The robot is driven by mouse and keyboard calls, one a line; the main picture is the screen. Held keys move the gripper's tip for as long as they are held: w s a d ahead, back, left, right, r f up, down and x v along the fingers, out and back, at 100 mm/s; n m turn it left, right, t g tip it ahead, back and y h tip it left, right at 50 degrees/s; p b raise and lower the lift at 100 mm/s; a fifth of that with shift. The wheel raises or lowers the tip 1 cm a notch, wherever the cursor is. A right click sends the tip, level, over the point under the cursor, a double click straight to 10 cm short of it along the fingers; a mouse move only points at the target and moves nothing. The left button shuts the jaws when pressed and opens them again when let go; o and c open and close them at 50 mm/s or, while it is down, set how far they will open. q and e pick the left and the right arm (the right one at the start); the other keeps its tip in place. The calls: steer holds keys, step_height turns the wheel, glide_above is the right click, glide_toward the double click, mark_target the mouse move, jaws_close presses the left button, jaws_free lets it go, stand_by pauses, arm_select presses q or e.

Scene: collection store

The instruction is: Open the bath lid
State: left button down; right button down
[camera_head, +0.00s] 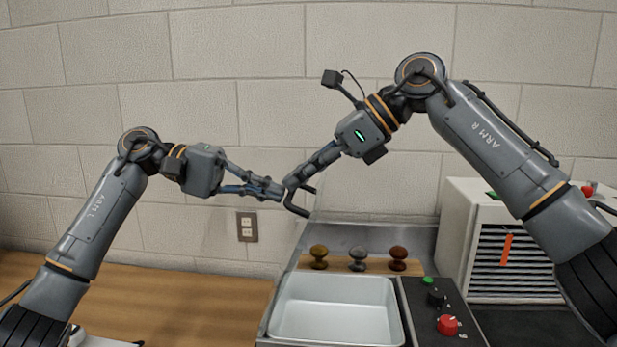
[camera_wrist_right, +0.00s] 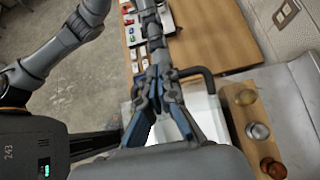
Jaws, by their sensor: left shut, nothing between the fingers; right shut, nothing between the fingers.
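The bath (camera_head: 335,310) is an open white metal basin at bottom centre in the head view, and its inside shows empty. A thin pale panel (camera_head: 287,245), seemingly the lid, stands steeply at the bath's left side, seen almost edge-on. A dark bar handle (camera_head: 300,207) is at its top; the handle also shows in the right wrist view (camera_wrist_right: 200,73). My left gripper (camera_head: 278,190) is shut and empty, just left of the handle. My right gripper (camera_head: 291,184) is shut and empty, its tips close by the handle and left fingertips. I cannot tell whether they touch.
Three knobs on a wooden strip (camera_head: 340,265) stand behind the bath. A control panel (camera_head: 440,310) with a red knob is to its right. A white vented cabinet (camera_head: 480,225) stands further right. The wooden counter (camera_head: 190,300) at left is mostly clear.

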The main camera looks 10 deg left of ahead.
arm_select(q)
steer(key=c, duration=1.4)
jaws_free()
steer(key=shift+d, duration=0.1)
arm_select(e)
steer(key=shift+d, duration=0.1)
